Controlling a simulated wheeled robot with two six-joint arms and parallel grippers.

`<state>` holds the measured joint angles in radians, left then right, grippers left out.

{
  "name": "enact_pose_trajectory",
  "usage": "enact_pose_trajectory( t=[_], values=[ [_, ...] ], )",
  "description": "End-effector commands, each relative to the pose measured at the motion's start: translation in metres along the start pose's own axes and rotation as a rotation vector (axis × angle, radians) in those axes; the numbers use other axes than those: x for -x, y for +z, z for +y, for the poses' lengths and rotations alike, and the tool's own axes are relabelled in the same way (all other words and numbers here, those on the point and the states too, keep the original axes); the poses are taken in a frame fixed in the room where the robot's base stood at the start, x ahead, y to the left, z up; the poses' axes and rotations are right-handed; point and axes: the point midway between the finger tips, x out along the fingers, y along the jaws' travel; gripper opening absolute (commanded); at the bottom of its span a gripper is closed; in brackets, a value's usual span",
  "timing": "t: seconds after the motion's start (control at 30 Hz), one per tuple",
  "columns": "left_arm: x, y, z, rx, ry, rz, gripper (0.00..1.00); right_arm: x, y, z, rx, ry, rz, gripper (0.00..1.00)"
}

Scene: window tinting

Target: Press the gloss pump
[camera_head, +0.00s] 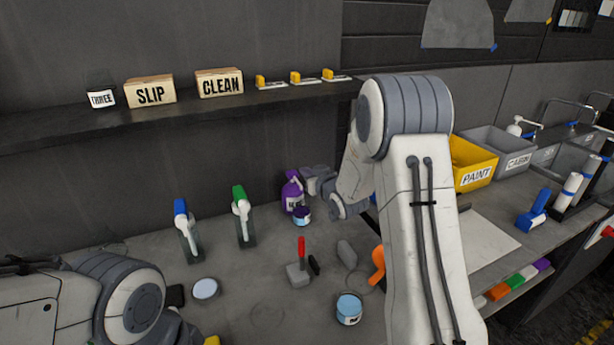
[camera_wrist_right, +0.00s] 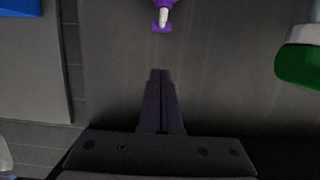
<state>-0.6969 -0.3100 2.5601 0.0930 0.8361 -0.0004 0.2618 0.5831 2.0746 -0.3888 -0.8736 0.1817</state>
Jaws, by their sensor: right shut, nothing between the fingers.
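A purple pump bottle (camera_head: 292,194) stands at the back of the bench against the dark wall; its label is too small to read. Its purple head and white spout (camera_wrist_right: 163,16) show at the top of the right wrist view. My right gripper (camera_wrist_right: 161,75) is shut and empty, its fingertips pointing toward the pump head with a visible gap in the picture. In the head view, my right gripper (camera_head: 311,176) is beside the bottle's upper part, on its right, fingertips hard to make out. My left arm is at lower left; its gripper is not in view.
Green-topped (camera_head: 240,196) and blue-topped (camera_head: 181,210) spray bottles stand to the left. A red-handled tool (camera_head: 301,262) and blue jar (camera_head: 349,309) lie nearer. A shelf (camera_head: 200,112) runs above.

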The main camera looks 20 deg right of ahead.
Motion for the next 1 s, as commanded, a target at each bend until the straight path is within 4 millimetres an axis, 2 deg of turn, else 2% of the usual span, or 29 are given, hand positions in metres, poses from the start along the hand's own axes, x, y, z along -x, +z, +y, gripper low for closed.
enact_pose_trajectory(
  t=[0.47, 0.57, 0.67, 0.77, 0.8, 0.87, 0.9, 0.97, 1.0],
  values=[
    [0.000, 0.000, 0.000, 0.000, 0.000, 0.000, 0.00, 0.002, -0.001, 0.000, 0.000, 0.000, 0.001, 0.00],
    [0.000, 0.000, 0.000, 0.000, 0.000, 0.000, 0.00, 0.003, -0.001, -0.008, 0.004, -0.006, -0.015, 0.00],
    [0.000, 0.000, 0.000, 0.000, 0.000, 0.000, 0.00, 0.010, -0.001, -0.037, 0.020, -0.026, -0.084, 0.00],
    [0.000, 0.000, 0.000, 0.000, 0.000, 0.000, 0.00, 0.032, 0.005, -0.087, 0.051, -0.064, -0.219, 0.00],
    [0.000, 0.000, 0.000, 0.000, 0.000, 0.000, 0.00, 0.047, 0.010, -0.110, 0.068, -0.083, -0.285, 0.00],
    [0.000, 0.000, 0.000, 0.000, 0.000, 0.000, 0.00, 0.075, 0.019, -0.143, 0.093, -0.115, -0.393, 0.00],
    [0.000, 0.000, 0.000, 0.000, 0.000, 0.000, 0.00, 0.097, 0.027, -0.163, 0.113, -0.138, -0.465, 0.00],
    [0.000, 0.000, 0.000, 0.000, 0.000, 0.000, 0.00, 0.133, 0.039, -0.190, 0.143, -0.175, -0.572, 0.00],
    [0.000, 0.000, 0.000, 0.000, 0.000, 0.000, 0.00, 0.158, 0.048, -0.204, 0.166, -0.201, -0.642, 0.00]
  ],
)
